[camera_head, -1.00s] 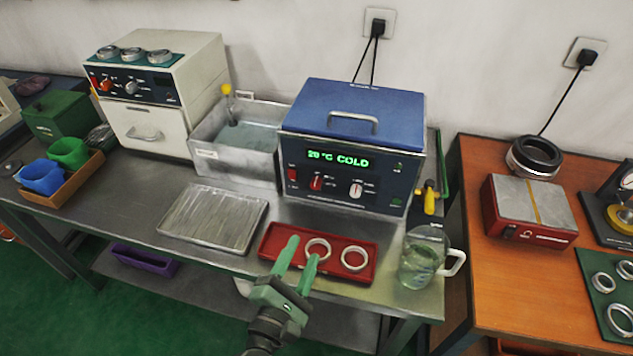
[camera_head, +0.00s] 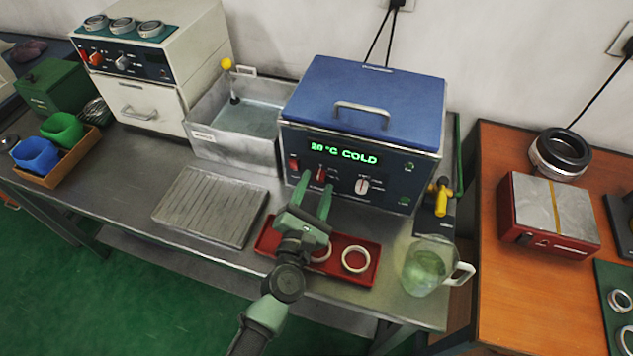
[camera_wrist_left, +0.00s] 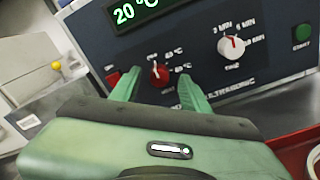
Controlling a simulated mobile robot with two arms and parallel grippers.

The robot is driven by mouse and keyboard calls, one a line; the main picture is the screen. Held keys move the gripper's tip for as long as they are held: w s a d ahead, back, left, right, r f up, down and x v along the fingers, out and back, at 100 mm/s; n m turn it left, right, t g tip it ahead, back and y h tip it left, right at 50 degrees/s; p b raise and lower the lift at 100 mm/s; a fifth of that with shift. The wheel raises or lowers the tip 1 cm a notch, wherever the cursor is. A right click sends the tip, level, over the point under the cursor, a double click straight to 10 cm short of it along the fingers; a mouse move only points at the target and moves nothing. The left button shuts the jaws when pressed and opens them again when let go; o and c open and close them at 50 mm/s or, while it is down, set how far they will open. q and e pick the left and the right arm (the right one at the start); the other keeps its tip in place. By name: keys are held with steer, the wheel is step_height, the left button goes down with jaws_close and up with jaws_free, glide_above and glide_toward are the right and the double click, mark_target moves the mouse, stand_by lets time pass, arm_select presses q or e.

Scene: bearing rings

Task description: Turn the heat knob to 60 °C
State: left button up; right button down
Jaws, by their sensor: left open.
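The heat knob (camera_wrist_left: 160,73) is a small red dial on the dark front panel of the blue-lidded ultrasonic bath (camera_head: 361,105). It also shows in the head view (camera_head: 321,174). Temperature marks surround it; its exact setting is too small to read surely. The green display (camera_head: 343,153) reads 20 °C COLD. My left gripper (camera_head: 318,188) is open, with its green fingers pointing at the panel. In the left wrist view, the fingers (camera_wrist_left: 158,90) stand on either side of the knob, apart from it. My right gripper is not in view.
A white-faced timer knob (camera_wrist_left: 231,47) and a green button (camera_wrist_left: 301,34) sit right of the heat knob. A red tray (camera_head: 372,266) with metal rings lies below my left gripper. A glass jug (camera_head: 424,266) stands at the right edge of the bench.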

arm_select(q)
steer(key=shift+w+d, duration=0.1)
steer(key=shift+w, duration=0.25)
jaws_close()
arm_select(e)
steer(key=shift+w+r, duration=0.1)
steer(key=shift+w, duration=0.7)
